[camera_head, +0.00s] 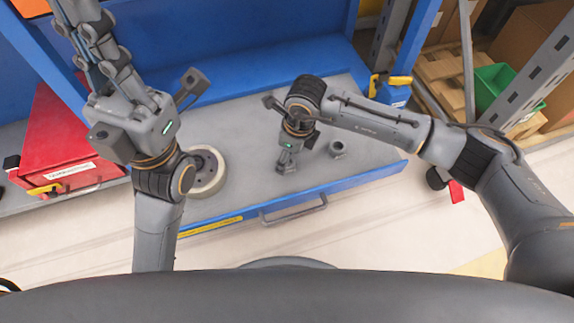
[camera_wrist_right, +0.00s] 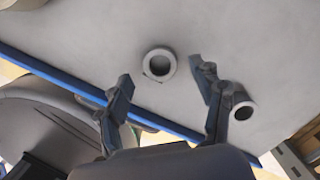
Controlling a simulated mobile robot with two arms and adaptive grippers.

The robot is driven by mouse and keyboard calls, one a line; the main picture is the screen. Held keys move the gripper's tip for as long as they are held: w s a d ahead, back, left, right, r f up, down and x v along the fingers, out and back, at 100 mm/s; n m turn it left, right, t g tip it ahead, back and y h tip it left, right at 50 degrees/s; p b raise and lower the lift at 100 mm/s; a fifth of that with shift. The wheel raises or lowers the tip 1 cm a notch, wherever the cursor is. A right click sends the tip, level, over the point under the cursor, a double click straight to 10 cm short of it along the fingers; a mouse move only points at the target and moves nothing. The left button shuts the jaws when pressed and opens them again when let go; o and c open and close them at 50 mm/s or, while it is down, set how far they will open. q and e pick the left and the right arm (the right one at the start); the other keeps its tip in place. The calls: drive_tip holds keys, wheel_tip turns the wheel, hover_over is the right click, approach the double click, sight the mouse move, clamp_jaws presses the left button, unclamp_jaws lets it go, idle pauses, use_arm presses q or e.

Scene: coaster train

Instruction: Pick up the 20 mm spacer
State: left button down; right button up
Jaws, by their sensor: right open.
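Two grey ring-shaped spacers show in the right wrist view. One spacer (camera_wrist_right: 147,66) lies flat on the grey tabletop, beyond and between my fingertips. The other spacer (camera_wrist_right: 246,109) is beside the right-hand finger, partly covered by it. I cannot tell which is the 20 mm one. In the head view one spacer (camera_head: 337,149) stands right of my right gripper (camera_head: 286,167); no second spacer is clear there. My right gripper (camera_wrist_right: 160,78) is open and empty, pointing down over the table. My left gripper (camera_head: 92,45) is raised at the upper left, its finger gap unclear.
A pale wheel-like ring (camera_head: 209,174) lies on the blue-edged workbench (camera_head: 240,185), close to my left arm. A red box (camera_head: 68,150) is at the left. A yellow and blue tool (camera_head: 391,88) stands at the back right. A green bin (camera_head: 497,88) is farther right.

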drive_tip(key=shift+w+a+f+b, duration=0.15)
drive_tip(key=shift+f+b, duration=0.25)
drive_tip(key=shift+f, duration=0.85)
drive_tip(key=c, duration=1.3)
drive_tip(key=shift+c, duration=0.2)
drive_tip(key=shift+r, duration=0.15)
